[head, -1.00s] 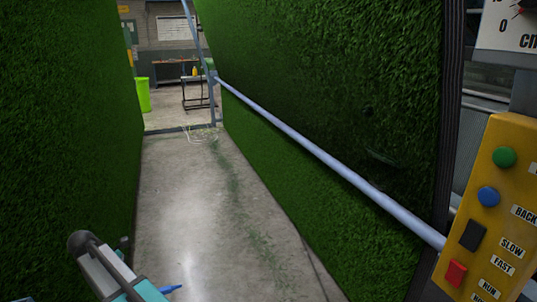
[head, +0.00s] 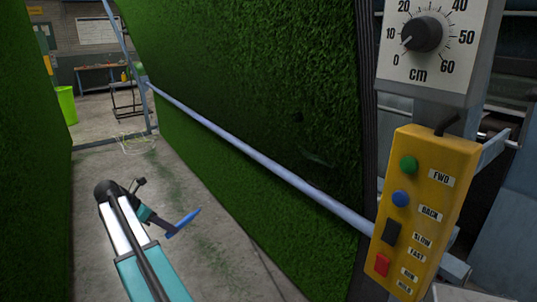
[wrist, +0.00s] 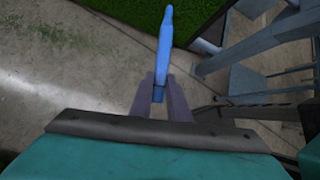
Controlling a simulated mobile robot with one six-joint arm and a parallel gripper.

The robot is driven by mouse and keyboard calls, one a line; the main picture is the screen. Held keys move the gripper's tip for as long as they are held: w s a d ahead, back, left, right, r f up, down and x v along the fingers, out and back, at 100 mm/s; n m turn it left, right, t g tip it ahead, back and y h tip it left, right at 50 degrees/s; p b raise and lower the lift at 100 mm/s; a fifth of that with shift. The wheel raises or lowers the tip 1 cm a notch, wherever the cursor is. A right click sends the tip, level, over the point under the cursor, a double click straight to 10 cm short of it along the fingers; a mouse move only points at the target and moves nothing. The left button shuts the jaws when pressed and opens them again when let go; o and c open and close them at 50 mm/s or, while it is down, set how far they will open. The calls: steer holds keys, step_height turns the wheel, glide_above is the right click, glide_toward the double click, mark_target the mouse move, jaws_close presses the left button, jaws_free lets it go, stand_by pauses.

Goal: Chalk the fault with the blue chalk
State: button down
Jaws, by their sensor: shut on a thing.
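My gripper (head: 172,229) is shut on the blue chalk (head: 186,221), in the lower left of the head view. The chalk points up and to the right there, towards the right turf wall, and is clear of it. In the wrist view the chalk (wrist: 165,45) stands out from between the two fingers (wrist: 159,97). On the right turf wall (head: 250,80) a small dark spot (head: 298,117) and a thin pale-edged mark (head: 318,158) show in the pile above the rail. I cannot tell from here which is the fault.
A grey-blue rail (head: 250,153) runs along the right turf wall. A yellow control box (head: 425,210) with buttons and a cm dial (head: 421,34) stand at the right. Another turf wall (head: 35,170) is at the left. Concrete floor (head: 95,190) lies between.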

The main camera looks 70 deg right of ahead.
steer(key=s+d+r+h+p, duration=0.1)
steer(key=s+d+r+p, duration=0.1)
steer(key=s+d+r, duration=0.8)
steer(key=s+d+r+n+g+h+p, duration=0.1)
steer(key=s+d+r+p, duration=0.2)
steer(key=s+d+r, duration=0.7)
steer(key=s+d, duration=0.6)
steer(key=s, duration=0.1)
steer(key=shift+s+d+r+g, duration=0.15)
steer(key=shift+s+d+g, duration=0.05)
steer(key=shift+d+g, duration=0.15)
steer(key=shift+d, duration=0.15)
steer(key=s+d+r+b, duration=0.2)
steer(key=s+d+b, duration=0.1)
steer(key=s+d, duration=0.1)
steer(key=shift+d, duration=0.9)
steer(key=shift+d+r+p, duration=0.15)
steer(key=shift+p, duration=0.5)
steer(key=shift+s+d+r+p, duration=0.2)
steer(key=shift+s+d+p, duration=0.25)
steer(key=shift+d, duration=0.2)
steer(key=shift+s+d+r+p, duration=0.2)
steer(key=shift+s+d+p, duration=0.1)
steer(key=shift+d+p, duration=0.25)
stand_by(0.8)
steer(key=shift+w+d+p, duration=0.35)
steer(key=shift+w+d, duration=0.15)
steer(key=shift+w, duration=0.25)
